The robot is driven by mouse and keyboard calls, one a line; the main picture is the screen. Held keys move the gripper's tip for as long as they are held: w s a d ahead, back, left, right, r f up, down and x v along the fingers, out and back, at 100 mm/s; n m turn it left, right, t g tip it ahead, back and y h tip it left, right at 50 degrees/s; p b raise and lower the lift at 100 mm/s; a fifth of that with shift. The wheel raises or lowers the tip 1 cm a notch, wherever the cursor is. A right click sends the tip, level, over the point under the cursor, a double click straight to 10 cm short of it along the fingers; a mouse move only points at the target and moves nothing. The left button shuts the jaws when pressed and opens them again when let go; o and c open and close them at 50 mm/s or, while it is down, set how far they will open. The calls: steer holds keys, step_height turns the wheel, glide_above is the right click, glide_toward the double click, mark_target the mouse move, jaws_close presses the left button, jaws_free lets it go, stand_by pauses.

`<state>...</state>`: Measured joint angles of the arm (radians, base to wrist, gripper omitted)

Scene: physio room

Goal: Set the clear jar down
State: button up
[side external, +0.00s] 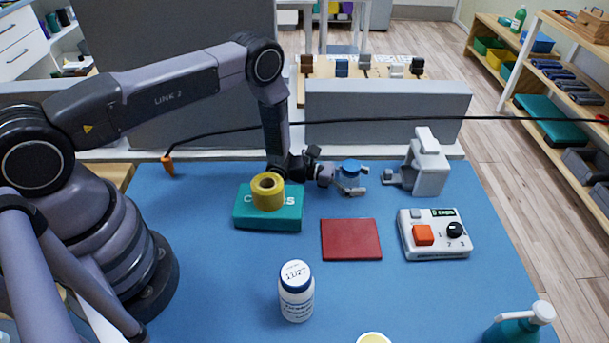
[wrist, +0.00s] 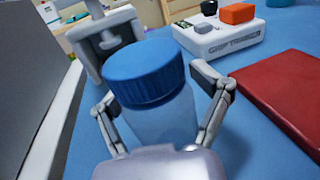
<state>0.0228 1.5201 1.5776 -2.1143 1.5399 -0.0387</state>
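The clear jar (side external: 350,184) with a blue lid is at the far middle of the blue table (side external: 200,290), upright or nearly so. In the wrist view the clear jar (wrist: 160,122) fills the middle, its lid towards the camera. My gripper (side external: 352,185) reaches it sideways from the left. My gripper's fingers (wrist: 160,105) bend in on both sides of the jar and appear shut on it. I cannot tell whether the jar's base touches the table. A flat red pad (side external: 351,240) lies bare nearer the front; it also shows at right in the wrist view (wrist: 285,90).
A teal box (side external: 268,220) carries a yellow roll (side external: 268,192) left of the jar. A grey-white device (side external: 430,165) stands close right, with a control box (side external: 434,235) before it. A white bottle (side external: 296,292) stands in front. A grey panel (side external: 388,103) and cable are behind.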

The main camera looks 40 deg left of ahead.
steer(key=shift+r, duration=0.15)
steer(key=v, duration=0.6)
steer(key=shift+s+a, duration=0.15)
steer(key=shift+a, duration=0.15)
steer(key=shift+s+a+r, duration=0.1)
steer(key=shift+a, duration=0.1)
steer(key=s+d+r+m+g+y, duration=0.1)
steer(key=s+r+m+g, duration=0.3)
steer(key=r, duration=0.5)
steer(key=s+d+r+m+g, duration=0.1)
steer(key=s+r+m+g, duration=0.15)
steer(key=r+m, duration=0.4)
steer(key=s+d+r+m+g+y, duration=0.1)
steer(key=s+r+m+g, duration=0.25)
steer(key=r, duration=0.65)
steer(key=s+a+r+m+t+y, duration=0.3)
steer(key=s+a+r+m+y, duration=0.2)
steer(key=s, duration=0.5)
steer(key=s+a+r+m+t+y, duration=0.3)
steer(key=s+a+r+m+y, duration=0.2)
steer(key=s, duration=0.6)
steer(key=a+r+y, duration=0.2)
steer(key=a+y, duration=0.1)
steer(key=a, duration=0.1)
steer(key=shift+a+r+t, duration=0.25)
steer(key=shift+t, duration=0.05)
